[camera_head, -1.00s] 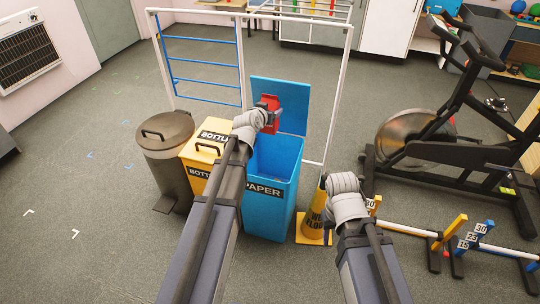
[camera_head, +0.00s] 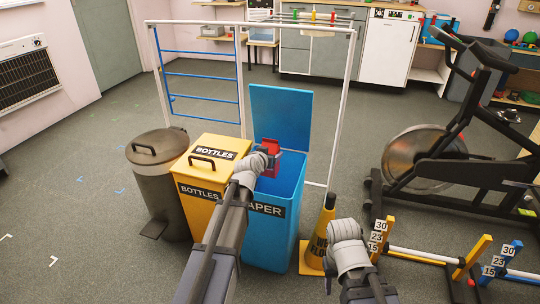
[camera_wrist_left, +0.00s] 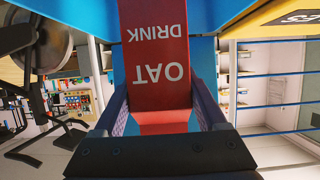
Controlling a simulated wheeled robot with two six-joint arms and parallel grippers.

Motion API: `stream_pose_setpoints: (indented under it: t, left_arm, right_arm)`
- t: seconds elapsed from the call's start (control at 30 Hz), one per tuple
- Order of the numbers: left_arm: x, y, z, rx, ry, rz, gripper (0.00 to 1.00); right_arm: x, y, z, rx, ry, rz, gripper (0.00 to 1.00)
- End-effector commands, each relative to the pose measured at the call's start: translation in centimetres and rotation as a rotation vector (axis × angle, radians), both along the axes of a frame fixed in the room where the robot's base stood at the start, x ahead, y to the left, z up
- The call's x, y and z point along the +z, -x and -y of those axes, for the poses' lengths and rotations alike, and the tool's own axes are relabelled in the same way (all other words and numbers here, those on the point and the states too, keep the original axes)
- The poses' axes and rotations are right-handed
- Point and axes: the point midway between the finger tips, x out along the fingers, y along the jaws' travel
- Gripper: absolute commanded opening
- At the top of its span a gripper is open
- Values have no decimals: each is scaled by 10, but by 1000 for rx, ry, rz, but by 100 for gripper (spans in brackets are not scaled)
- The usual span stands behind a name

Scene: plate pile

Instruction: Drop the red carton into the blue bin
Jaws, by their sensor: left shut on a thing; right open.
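The red carton (camera_head: 271,146), lettered OAT DRINK in the left wrist view (camera_wrist_left: 155,65), is shut between the fingers of my left gripper (camera_head: 266,160). In the head view it shows over the back part of the open mouth of the blue bin (camera_head: 271,225), in front of the raised blue lid (camera_head: 280,115). How high it is above the rim is hard to tell. The bin is labelled PAPER, partly hidden by my left arm. My right gripper (camera_head: 345,232) is low at the right of the bin, open, its fingers mostly hidden.
A yellow BOTTLES bin (camera_head: 205,175) and a brown lidded bin (camera_head: 158,180) stand left of the blue bin. A yellow cone (camera_head: 318,240) is close on its right. A white frame (camera_head: 345,100) stands behind. An exercise bike (camera_head: 430,150) and low hurdles (camera_head: 430,255) are at right.

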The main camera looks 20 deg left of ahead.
Motion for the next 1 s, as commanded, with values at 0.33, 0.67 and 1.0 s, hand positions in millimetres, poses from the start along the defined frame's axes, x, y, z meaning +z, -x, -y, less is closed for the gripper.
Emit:
stream_pose_setpoints:
  t: [0.33,0.67,1.0]
  left_arm:
    - [-44,0,0,0,0,0,21]
    - [-48,0,0,0,0,0,21]
    - [-48,0,0,0,0,0,100]
  right_arm:
    - [-44,0,0,-9,0,1,50]
    - [-48,0,0,-11,0,2,50]
    - [-48,0,0,-10,0,2,50]
